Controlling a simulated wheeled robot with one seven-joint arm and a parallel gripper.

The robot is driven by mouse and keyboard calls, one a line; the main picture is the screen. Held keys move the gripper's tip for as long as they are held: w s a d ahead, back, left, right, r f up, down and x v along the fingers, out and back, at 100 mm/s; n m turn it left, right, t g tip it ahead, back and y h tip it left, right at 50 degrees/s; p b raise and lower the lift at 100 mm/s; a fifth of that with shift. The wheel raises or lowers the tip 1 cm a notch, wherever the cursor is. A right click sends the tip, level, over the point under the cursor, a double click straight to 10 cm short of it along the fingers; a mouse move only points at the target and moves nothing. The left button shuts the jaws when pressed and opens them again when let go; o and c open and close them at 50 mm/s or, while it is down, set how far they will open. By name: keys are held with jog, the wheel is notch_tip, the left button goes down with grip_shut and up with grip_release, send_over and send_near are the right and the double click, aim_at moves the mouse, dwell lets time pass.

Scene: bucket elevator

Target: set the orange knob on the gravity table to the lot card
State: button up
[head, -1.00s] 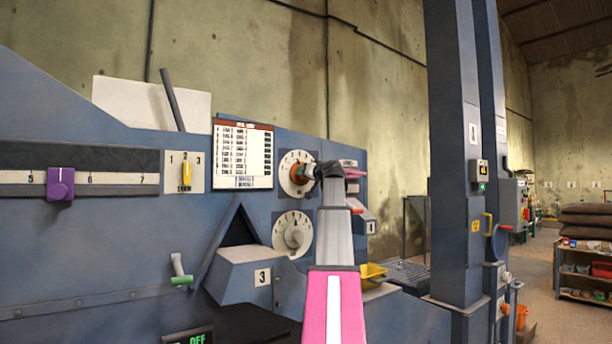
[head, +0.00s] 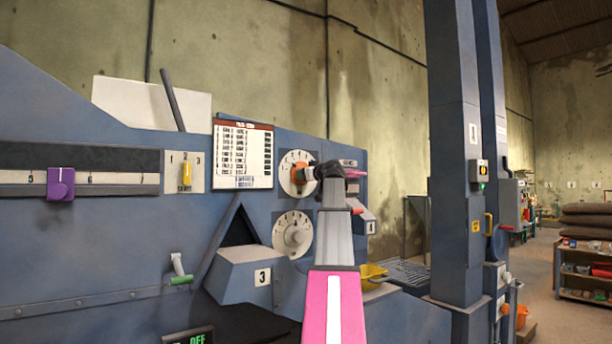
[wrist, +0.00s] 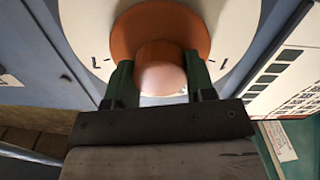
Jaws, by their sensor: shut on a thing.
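The orange knob (head: 297,175) sits on a white round dial (head: 291,160) on the blue gravity table. My gripper (head: 312,173) is at the knob, with my arm reaching up from below. In the wrist view, the gripper's two dark green fingers (wrist: 161,82) are shut on the knob's central grip (wrist: 161,60), one on each side. The orange base of the knob (wrist: 188,27) shows around it. The knob's setting cannot be read. The lot card (head: 243,153), white with a dark red header, hangs left of the dial; its text is too small to read.
A second dial with a grey knob (head: 294,236) is just below. A purple slider (head: 60,184) and a yellow switch (head: 187,173) are to the left. A blue box marked 3 (head: 244,275) juts out below. A blue column (head: 457,150) stands at right.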

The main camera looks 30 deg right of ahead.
jog(key=o, duration=0.9)
jog(key=s, duration=1)
jog(key=shift+s+d, duration=0.4)
